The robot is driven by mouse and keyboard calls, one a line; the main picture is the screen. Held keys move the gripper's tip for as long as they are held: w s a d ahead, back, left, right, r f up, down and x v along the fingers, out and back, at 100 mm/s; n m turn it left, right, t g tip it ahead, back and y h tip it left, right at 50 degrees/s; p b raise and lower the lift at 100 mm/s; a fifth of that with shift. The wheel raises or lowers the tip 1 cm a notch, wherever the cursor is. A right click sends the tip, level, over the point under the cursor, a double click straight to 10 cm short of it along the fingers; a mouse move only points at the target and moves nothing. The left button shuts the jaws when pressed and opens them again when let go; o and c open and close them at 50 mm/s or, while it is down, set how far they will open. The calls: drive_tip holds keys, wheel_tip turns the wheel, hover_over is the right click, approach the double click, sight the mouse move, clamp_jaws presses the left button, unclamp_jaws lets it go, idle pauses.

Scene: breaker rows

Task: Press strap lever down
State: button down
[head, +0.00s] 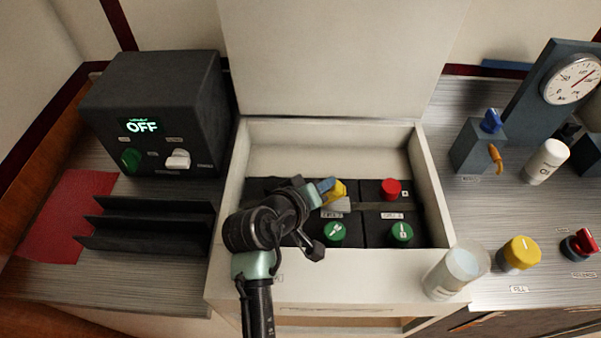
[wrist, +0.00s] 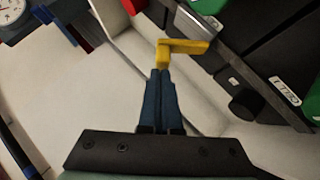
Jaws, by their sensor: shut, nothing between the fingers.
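The strap lever (head: 338,191) is a yellow handle at a grey strap over dark battery blocks in the open white box. In the wrist view the lever (wrist: 183,47) is a bent yellow piece just beyond my fingertips. My gripper (head: 327,185) reaches over the box, its blue fingers at the left side of the lever. In the wrist view the gripper (wrist: 161,73) has its fingers together, with nothing between them. The tips are very close to the lever's lower end; I cannot tell whether they touch it. My arm hides part of the box's left side.
Green caps (head: 334,234) and a red cap (head: 391,189) sit on the blocks around the lever. The box's white wall (head: 432,190) and raised lid (head: 340,60) bound the space. A translucent jar (head: 458,272) stands at the front right corner.

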drive_tip(key=d+m+y+p, duration=0.1)
drive_tip(key=d+y+p, duration=0.1)
drive_tip(key=p, duration=0.1)
drive_tip(key=shift+d+r, duration=0.1)
drive_tip(key=shift+d, duration=0.2)
drive_tip(key=shift+d+f+m+g+y+p, duration=0.15)
drive_tip(key=shift+d+f+m+y+p, duration=0.2)
drive_tip(key=shift+d+y+p, duration=0.15)
drive_tip(key=shift+d+f+m+g+y+p, duration=0.2)
drive_tip(key=shift+d+m+y+p, duration=0.15)
drive_tip(key=shift+y+p, duration=0.15)
drive_tip(key=shift+d+f, duration=0.15)
drive_tip(key=shift+f, duration=0.05)
drive_tip(key=shift+d+f, duration=0.65)
drive_tip(key=shift+f, duration=0.05)
drive_tip(key=shift+f, duration=0.1)
drive_tip(key=s+r+p, duration=0.3)
drive_tip(key=s+r, duration=0.4)
drive_tip(key=r, duration=0.4)
drive_tip(key=shift+r, duration=0.15)
